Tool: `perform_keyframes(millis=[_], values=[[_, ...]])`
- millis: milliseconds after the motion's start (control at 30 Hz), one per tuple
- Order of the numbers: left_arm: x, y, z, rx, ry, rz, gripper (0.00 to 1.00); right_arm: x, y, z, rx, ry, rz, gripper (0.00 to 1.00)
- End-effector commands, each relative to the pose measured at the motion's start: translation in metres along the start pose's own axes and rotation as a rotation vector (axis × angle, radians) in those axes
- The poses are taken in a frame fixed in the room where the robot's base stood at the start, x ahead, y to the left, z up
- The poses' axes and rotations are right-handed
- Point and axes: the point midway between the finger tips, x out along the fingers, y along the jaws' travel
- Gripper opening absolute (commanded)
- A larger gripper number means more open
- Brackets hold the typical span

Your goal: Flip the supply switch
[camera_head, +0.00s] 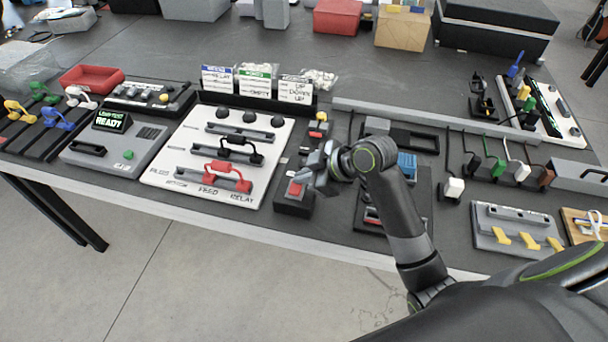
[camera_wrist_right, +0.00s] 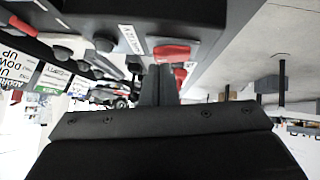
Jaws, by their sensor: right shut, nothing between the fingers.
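A small dark box (camera_head: 293,206) with a red switch (camera_head: 295,189) on top stands near the table's front edge, right of the white panel. I take this for the supply switch; its label (camera_wrist_right: 131,39) in the wrist view is too small to read. The red switch shows in the wrist view (camera_wrist_right: 172,53) just beyond my fingertips. My right gripper (camera_head: 306,176) is shut and empty, right beside the red switch. It also shows in the wrist view (camera_wrist_right: 159,72). I cannot tell whether it touches the switch. My left gripper is not in view.
The white feed and relay panel (camera_head: 158,178) with red and black handles lies left of the box. Label cards (camera_head: 255,80) stand behind it. A dark panel with a blue part (camera_head: 407,163) sits partly behind my right arm. Plugs with cables (camera_head: 454,188) lie further right.

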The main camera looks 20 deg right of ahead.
Motion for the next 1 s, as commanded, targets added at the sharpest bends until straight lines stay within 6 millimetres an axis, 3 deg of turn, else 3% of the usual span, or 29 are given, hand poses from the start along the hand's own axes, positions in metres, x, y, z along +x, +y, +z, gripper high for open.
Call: perform_keyframes(millis=[300, 567, 1000], values=[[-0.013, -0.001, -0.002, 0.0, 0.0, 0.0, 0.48, 0.001, 0.003, 0.002, 0.045, -0.003, -0.046, 0.0], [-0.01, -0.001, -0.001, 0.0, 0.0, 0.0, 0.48, 0.004, 0.001, 0.004, 0.048, -0.001, -0.05, 0.0], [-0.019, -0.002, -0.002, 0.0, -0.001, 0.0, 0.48, 0.001, -0.014, 0.001, 0.05, -0.002, -0.053, 0.0]])
